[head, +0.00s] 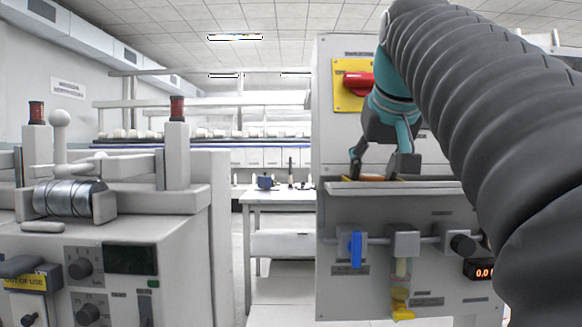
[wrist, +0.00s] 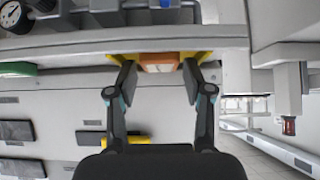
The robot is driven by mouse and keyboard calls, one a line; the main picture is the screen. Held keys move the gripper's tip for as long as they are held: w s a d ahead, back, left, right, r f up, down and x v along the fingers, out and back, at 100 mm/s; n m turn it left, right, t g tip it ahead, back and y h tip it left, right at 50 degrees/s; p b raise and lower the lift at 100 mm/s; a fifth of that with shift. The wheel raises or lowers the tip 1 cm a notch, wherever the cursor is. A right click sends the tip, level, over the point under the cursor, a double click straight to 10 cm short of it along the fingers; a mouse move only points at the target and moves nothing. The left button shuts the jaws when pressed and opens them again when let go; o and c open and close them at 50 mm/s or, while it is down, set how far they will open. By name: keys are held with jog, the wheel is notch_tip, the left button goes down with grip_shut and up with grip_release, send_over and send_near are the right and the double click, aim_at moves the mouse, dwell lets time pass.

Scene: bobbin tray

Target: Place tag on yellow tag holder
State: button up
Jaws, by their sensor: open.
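An orange tag (wrist: 159,62) lies at the yellow tag holder (wrist: 203,57) on the shelf of the grey cabinet. Yellow shows on both sides of the tag. In the head view the tag (head: 371,178) and the holder's edge (head: 400,179) show as a thin strip under the fingers. My gripper (wrist: 158,77) is open, with one fingertip on each side of the tag, close to the yellow parts; it also shows in the head view (head: 377,170). I cannot tell whether the fingertips touch the holder. The tag's full seating is not visible.
The cabinet has a red switch on a yellow plate (head: 353,85) above the shelf (head: 440,187), and a blue valve handle (head: 356,249) below it. A grey machine (head: 150,235) stands at left. A white table (head: 275,196) stands in the gap behind.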

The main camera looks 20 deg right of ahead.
jog(key=p+v, duration=0.2)
jog(key=v, duration=0.9)
jog(key=shift+s+r+p, duration=0.25)
jog(key=shift+s+p, duration=0.1)
jog(key=shift+a, duration=0.1)
jog(key=shift+n+g+y, duration=0.4)
jog(key=a+f, duration=0.1)
jog(key=f, duration=0.2)
jog(key=w+a+f, duration=0.1)
jog(key=f, duration=0.3)
jog(key=w+f, duration=0.1)
jog(key=f, duration=0.3)
jog(key=shift+a+f, duration=0.1)
jog(key=shift+a, duration=0.3)
jog(key=s+a+f, duration=0.2)
jog(key=f, duration=1)
jog(key=s+a+f+n+g+y, duration=0.1)
jog(key=s+a+f, duration=0.1)
jog(key=f, duration=1)
jog(key=s+a+f+n+g, duration=0.1)
jog(key=s+a+f, duration=0.2)
jog(key=f, duration=0.8)
jog(key=shift+s+f+y, duration=0.25)
jog(key=shift+f+y, duration=0.05)
jog(key=shift+f, duration=0.1)
jog(key=shift+a, duration=0.1)
